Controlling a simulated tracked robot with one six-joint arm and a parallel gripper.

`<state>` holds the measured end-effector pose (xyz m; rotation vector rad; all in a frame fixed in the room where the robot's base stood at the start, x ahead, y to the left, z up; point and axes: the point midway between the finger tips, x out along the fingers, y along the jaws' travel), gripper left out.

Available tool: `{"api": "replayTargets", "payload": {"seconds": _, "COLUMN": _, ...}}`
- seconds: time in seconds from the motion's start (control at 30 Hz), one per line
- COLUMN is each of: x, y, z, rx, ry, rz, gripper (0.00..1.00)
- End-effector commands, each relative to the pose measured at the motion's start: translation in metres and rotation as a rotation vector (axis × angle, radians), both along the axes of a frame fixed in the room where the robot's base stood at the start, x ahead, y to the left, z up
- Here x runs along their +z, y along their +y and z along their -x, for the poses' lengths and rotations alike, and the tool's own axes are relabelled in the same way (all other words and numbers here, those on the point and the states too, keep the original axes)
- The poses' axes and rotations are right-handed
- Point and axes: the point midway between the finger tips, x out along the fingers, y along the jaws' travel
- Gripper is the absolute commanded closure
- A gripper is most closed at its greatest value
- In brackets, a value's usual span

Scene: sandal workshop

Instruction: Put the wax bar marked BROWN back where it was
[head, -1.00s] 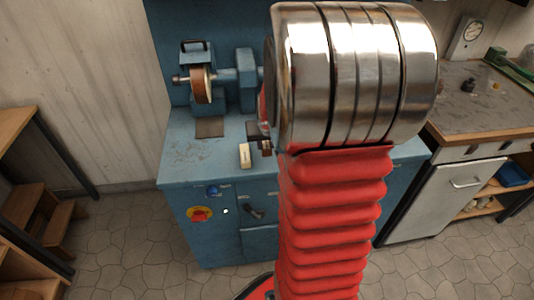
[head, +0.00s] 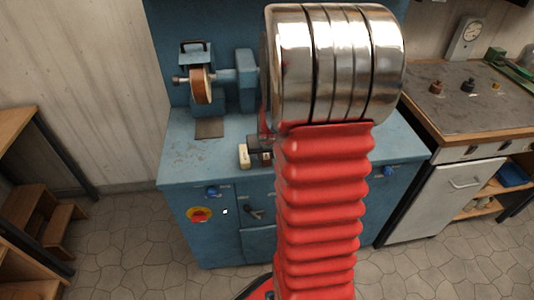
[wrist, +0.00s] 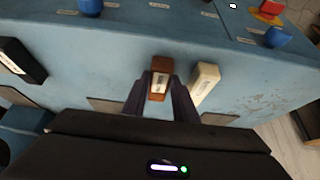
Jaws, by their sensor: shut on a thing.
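The brown wax bar (wrist: 160,80) stands between my gripper's fingers in the wrist view, with a pale label too small to read. My gripper (wrist: 161,92) is shut on it. In the head view my gripper (head: 260,143) is low over the front of the blue bench, and a little of the brown bar (head: 266,157) shows beneath it. I cannot tell whether the bar touches the bench top. A cream bar (wrist: 204,84) stands just right of it in the wrist view, a small gap apart; in the head view the cream bar (head: 244,157) is to its left.
A black bar (wrist: 22,60) stands farther left in the wrist view. The blue bench (head: 185,160) carries a grinder wheel (head: 201,85) at the back. Knobs and a red-yellow switch (head: 199,215) are on its front. A grey-topped counter (head: 450,105) holds several small items. My arm hides the bench's middle.

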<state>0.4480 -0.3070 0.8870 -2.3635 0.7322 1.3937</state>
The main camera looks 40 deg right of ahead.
Motion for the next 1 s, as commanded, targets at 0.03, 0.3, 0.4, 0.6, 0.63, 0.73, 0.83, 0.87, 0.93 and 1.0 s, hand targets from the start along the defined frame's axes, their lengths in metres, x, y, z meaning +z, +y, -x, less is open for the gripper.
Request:
{"api": "replayTargets", "payload": {"seconds": 0.03, "x": 0.0, "y": 0.0, "z": 0.0, "rx": 0.0, "ry": -0.001, "rz": 0.001, "gripper": 0.96}}
{"api": "replayTargets", "payload": {"seconds": 0.3, "x": -0.002, "y": 0.0, "z": 0.0, "rx": 0.0, "ry": 0.0, "rz": 0.0, "gripper": 0.66}}
{"api": "replayTargets", "payload": {"seconds": 0.4, "x": -0.002, "y": 0.0, "z": 0.0, "rx": 0.001, "ry": 0.0, "rz": 0.0, "gripper": 0.59}}
{"api": "replayTargets", "payload": {"seconds": 0.6, "x": -0.002, "y": 0.0, "z": 0.0, "rx": 0.001, "ry": 0.0, "rz": 0.0, "gripper": 0.55}}
{"api": "replayTargets", "payload": {"seconds": 0.63, "x": -0.002, "y": 0.0, "z": 0.0, "rx": 0.001, "ry": 0.0, "rz": 0.0, "gripper": 0.55}}
{"api": "replayTargets", "payload": {"seconds": 0.73, "x": -0.001, "y": 0.0, "z": 0.0, "rx": 0.001, "ry": 0.0, "rz": 0.0, "gripper": 0.55}}
{"api": "replayTargets", "payload": {"seconds": 0.83, "x": 0.002, "y": 0.001, "z": 0.0, "rx": 0.001, "ry": 0.0, "rz": 0.0, "gripper": 0.55}}
{"api": "replayTargets", "payload": {"seconds": 0.87, "x": 0.003, "y": 0.001, "z": 0.001, "rx": 0.001, "ry": -0.001, "rz": 0.0, "gripper": 0.55}}
{"api": "replayTargets", "payload": {"seconds": 0.93, "x": 0.007, "y": 0.002, "z": 0.002, "rx": 0.001, "ry": -0.002, "rz": 0.001, "gripper": 0.55}}
{"api": "replayTargets", "payload": {"seconds": 1.0, "x": 0.012, "y": 0.004, "z": 0.004, "rx": 0.001, "ry": -0.003, "rz": 0.001, "gripper": 0.55}}
